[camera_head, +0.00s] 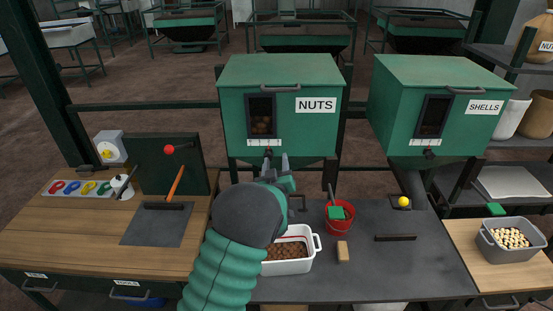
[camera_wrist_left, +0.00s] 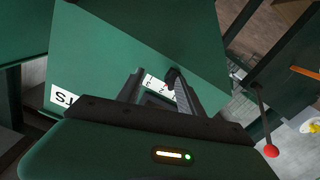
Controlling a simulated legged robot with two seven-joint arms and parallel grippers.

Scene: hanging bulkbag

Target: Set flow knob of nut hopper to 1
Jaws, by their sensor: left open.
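The nut hopper (camera_head: 285,75) is a green box with a NUTS label, a dark window showing nuts and a white numbered scale strip (camera_head: 250,143) below the window. My left gripper (camera_head: 276,160) is open, just below and in front of that strip. The dark flow knob (camera_wrist_left: 172,79) shows in the left wrist view beside the scale, close to the fingertips of my left gripper (camera_wrist_left: 156,82). I cannot tell whether a finger touches it. The scale digits are too small or partly hidden to read a setting. My right gripper is out of view.
The shells hopper (camera_head: 430,85) hangs to the right. Below my arm stands a white tray (camera_head: 288,268) of brown material, with a red bucket (camera_head: 342,222) and a wooden block (camera_head: 343,252) nearby. A red-knobbed lever (camera_head: 169,149) is at left. A grey bin (camera_head: 490,250) stands at far right.

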